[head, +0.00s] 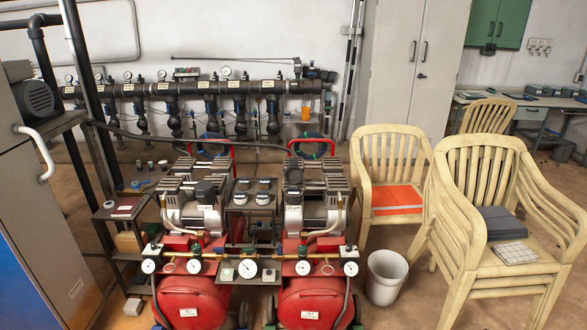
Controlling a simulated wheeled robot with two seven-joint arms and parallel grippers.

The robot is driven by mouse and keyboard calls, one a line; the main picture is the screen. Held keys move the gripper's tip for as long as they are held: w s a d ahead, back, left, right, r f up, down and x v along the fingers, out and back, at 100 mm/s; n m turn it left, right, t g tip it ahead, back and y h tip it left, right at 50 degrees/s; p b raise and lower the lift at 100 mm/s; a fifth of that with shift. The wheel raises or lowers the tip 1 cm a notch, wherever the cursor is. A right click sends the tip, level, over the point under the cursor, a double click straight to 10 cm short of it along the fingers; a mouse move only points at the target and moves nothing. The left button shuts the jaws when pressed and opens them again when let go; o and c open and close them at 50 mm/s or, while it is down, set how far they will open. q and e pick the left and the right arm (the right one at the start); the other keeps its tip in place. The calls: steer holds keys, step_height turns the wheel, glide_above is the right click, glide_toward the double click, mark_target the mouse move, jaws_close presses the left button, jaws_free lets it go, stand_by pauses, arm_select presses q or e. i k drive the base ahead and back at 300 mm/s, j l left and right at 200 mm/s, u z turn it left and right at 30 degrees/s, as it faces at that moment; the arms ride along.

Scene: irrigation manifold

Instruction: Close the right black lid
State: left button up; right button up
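Two red air compressors stand side by side in the middle of the head view. The left compressor (193,300) has a round black cap (205,189) on top. The right compressor (312,300) has a dark round cap (293,176) on its top left side, which looks like the right black lid. Whether this lid is open or shut is too small to tell. Neither of my grippers shows in this view.
A black manifold (205,88) with gauges runs along the back wall. Several gauges line the compressors' front. A white bucket (386,277) and stacked cream chairs (490,215) stand at the right. A grey cabinet (45,200) stands at the left.

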mark_target(292, 174)
steer(key=l+u, duration=0.15)
steer(key=u, duration=0.7)
steer(key=l+u, duration=0.35)
steer(key=l, duration=0.2)
steer(key=l+u, duration=0.35)
steer(key=l, duration=0.25)
steer(key=k+l+u, duration=0.1)
steer(key=l+u, duration=0.2)
steer(key=l, duration=0.25)
steer(key=k+l, duration=0.1)
steer(key=l, duration=0.25)
steer(key=k+l, duration=0.1)
steer(key=l, duration=0.3)
steer(key=k+l+u, duration=0.1)
steer(key=l, duration=0.25)
steer(key=k+l, duration=0.15)
steer(key=l, duration=0.25)
